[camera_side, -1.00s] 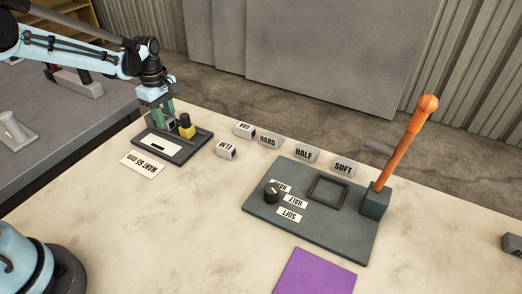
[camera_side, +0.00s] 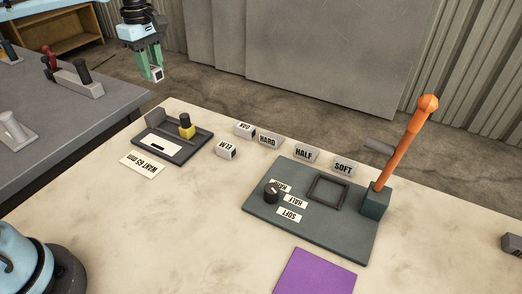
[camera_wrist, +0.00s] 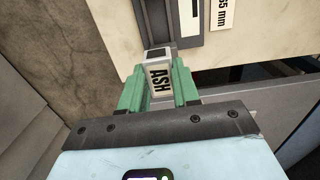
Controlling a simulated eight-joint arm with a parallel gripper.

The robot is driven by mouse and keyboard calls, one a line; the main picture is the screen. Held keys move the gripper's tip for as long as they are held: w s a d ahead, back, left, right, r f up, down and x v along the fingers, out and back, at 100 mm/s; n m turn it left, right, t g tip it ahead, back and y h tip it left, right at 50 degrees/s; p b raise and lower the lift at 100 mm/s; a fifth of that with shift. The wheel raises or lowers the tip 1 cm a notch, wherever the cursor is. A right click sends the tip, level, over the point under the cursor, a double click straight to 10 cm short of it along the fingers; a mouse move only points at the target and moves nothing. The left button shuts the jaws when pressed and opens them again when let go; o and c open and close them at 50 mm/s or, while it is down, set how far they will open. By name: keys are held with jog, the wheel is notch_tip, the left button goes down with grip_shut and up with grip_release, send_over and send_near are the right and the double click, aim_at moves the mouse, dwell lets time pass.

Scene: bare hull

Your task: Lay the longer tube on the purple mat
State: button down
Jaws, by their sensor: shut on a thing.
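My gripper (camera_side: 152,72) is shut on a small pale block and holds it high, past the table's back left edge in the side view. In the wrist view the block (camera_wrist: 158,78) reads "ASH" and sits between the green fingers of my gripper (camera_wrist: 159,84). The purple mat (camera_side: 315,275) lies bare at the front of the table, far from my gripper, cut by the lower picture edge. I cannot make out two tubes to compare in these views.
A dark gauge tray (camera_side: 190,146) with a yellow slider stands at the table's left. Several labelled blocks, including "SOFT" (camera_side: 343,167), stand behind a dark plate (camera_side: 330,236) with a knob, square frame and tall orange lever (camera_side: 408,145).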

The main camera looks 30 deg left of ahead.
notch_tip(320, 180, up, 2)
jog(key=shift+w+d+r, duration=0.1)
jog(key=shift+d+r, duration=0.05)
jog(key=shift+r, duration=0.1)
jog(key=w+d+f+m, duration=0.2)
jog(key=d+m, duration=0.3)
jog(key=d, duration=1)
jog(key=m, duration=1.3)
send_over(315, 286)
notch_tip(315, 286, down, 12)
jog(key=shift+d+r, duration=0.1)
jog(key=shift+r, duration=0.1)
jog(key=shift+f, duration=2.3)
jog(key=shift+f, duration=0.15)
